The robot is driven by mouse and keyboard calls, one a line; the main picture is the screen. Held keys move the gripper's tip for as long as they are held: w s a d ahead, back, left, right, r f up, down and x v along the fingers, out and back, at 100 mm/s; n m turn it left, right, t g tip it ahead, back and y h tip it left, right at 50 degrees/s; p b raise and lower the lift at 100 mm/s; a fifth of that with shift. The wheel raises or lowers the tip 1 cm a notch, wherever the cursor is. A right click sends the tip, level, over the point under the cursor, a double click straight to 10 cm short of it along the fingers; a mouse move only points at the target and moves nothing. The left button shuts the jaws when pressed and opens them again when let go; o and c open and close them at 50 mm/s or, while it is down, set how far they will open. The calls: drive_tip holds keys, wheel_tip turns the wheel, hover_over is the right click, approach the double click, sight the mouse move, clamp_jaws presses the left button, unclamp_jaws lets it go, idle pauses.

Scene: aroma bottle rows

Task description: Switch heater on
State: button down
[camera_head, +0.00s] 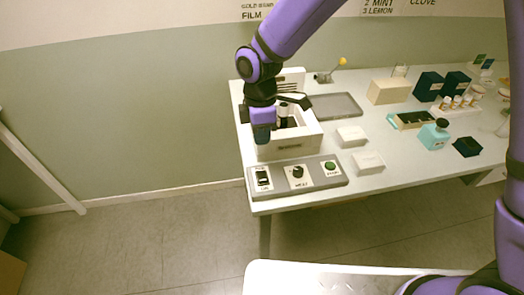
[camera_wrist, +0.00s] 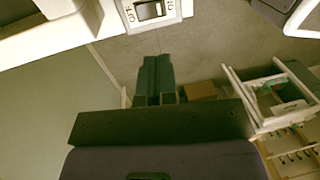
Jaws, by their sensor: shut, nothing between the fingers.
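A grey control panel (camera_head: 323,184) lies along the table's front left edge. It carries a black rocker switch (camera_head: 263,178) on a white plate at its left, a black knob (camera_head: 297,171) in the middle and a green button (camera_head: 330,165) at its right. The white heater box (camera_head: 290,147) stands just behind the panel. My gripper (camera_head: 262,138) points down in front of the box's left side, above and behind the rocker switch. In the wrist view the shut fingers (camera_wrist: 156,75) are empty and apart from the rocker switch (camera_wrist: 148,10), whose plate reads OFF.
A grey tray (camera_head: 335,106) and small white boxes (camera_head: 368,162) lie right of the heater box. Farther right are a cream box (camera_head: 389,91), dark boxes, a teal bottle (camera_head: 434,135) and a rack of vials (camera_head: 459,104). The floor left of the table is clear.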

sight(262, 176)
drive_tip(key=f, duration=0.4)
drive_tip(key=s+f, duration=0.1)
drive_tip(key=f, duration=0.7)
drive_tip(key=shift+s+d+f, duration=0.3)
drive_tip(key=shift+s+f, duration=0.1)
drive_tip(key=shift+f, duration=0.2)
drive_tip(key=shift+w+a+r, duration=0.2)
drive_tip(key=shift+w+r, duration=0.1)
drive_tip(key=shift+w, duration=0.4)
drive_tip(key=shift+r, duration=0.45)
wheel_tip(262, 176, up, 13)
drive_tip(key=s, duration=0.2)
drive_tip(key=shift+d, duration=0.25)
